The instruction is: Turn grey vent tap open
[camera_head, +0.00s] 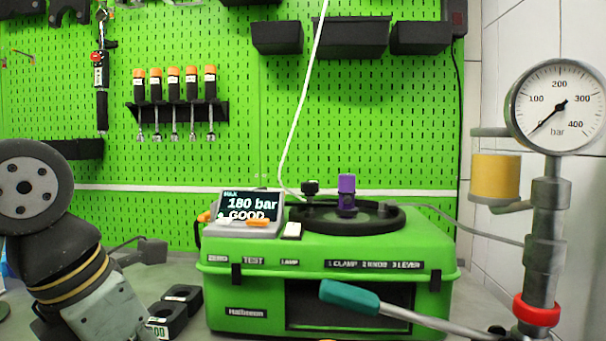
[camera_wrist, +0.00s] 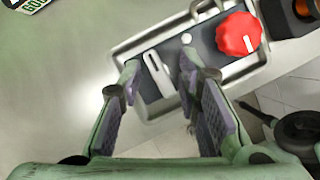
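The grey vent tap (camera_wrist: 158,74) shows in the wrist view as a narrow pale bar on a dark plate in a metal-rimmed panel (camera_wrist: 137,47). Its bar runs nearly along the view, leaning slightly. My gripper (camera_wrist: 157,80) is open, with one finger on each side of the tap. A gap shows between each finger and the bar; whether the fingertips reach down to its height I cannot tell. In the head view my arm is at the lower left, and neither the gripper nor the tap can be made out.
A red knob (camera_wrist: 238,35) with a white mark sits right of the tap. A black and orange part (camera_wrist: 300,12) is beyond it. In the head view stand the green pump case (camera_head: 240,290), a display (camera_head: 250,205) reading 180 bar GOOD, a teal-handled lever (camera_head: 350,297) and a pressure gauge (camera_head: 558,105).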

